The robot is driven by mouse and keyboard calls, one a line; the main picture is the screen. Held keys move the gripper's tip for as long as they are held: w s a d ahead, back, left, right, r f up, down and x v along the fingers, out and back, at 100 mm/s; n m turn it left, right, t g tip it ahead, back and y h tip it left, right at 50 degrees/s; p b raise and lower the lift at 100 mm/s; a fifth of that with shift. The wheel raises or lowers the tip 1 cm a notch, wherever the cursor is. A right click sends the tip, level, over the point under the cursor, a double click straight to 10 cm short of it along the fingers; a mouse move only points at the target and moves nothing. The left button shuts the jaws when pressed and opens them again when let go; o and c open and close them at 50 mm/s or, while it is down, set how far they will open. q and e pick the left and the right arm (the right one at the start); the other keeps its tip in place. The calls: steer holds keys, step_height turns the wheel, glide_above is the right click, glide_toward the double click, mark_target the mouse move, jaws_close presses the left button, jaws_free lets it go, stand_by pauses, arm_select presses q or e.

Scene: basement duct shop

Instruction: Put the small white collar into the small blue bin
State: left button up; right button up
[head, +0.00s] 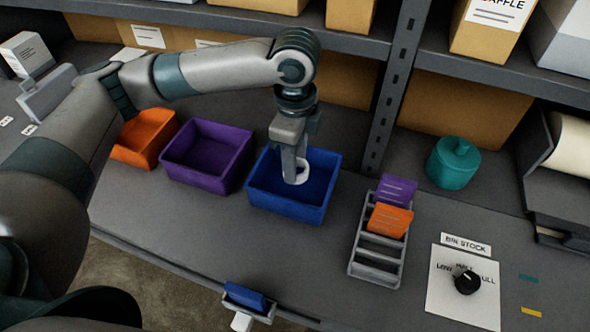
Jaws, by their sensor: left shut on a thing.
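The small blue bin (290,207) stands on the grey bench in the middle of the head view, its open top facing up. My left gripper (296,172) points down over the bin's opening, with its fingertips seen against the bin's inside. It is shut on the small white collar (304,172), a pale ring partly hidden behind the fingers. The collar appears within the bin's outline. I cannot tell how far it is above the bin floor. My right gripper is not in view.
A purple bin (183,171) and an orange bin (138,150) stand left of the blue one. A grey rack (378,252) with purple and orange cards is to the right. A teal canister (453,163) stands behind it. A shelf post (385,120) rises behind the bins.

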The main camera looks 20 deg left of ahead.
arm_select(q)
step_height(320, 180, down, 3)
steer(key=shift+r+p, duration=0.1)
steer(key=shift+p, duration=0.4)
steer(key=shift+f, duration=0.5)
steer(key=shift+f, duration=0.6)
steer(key=o, duration=1)
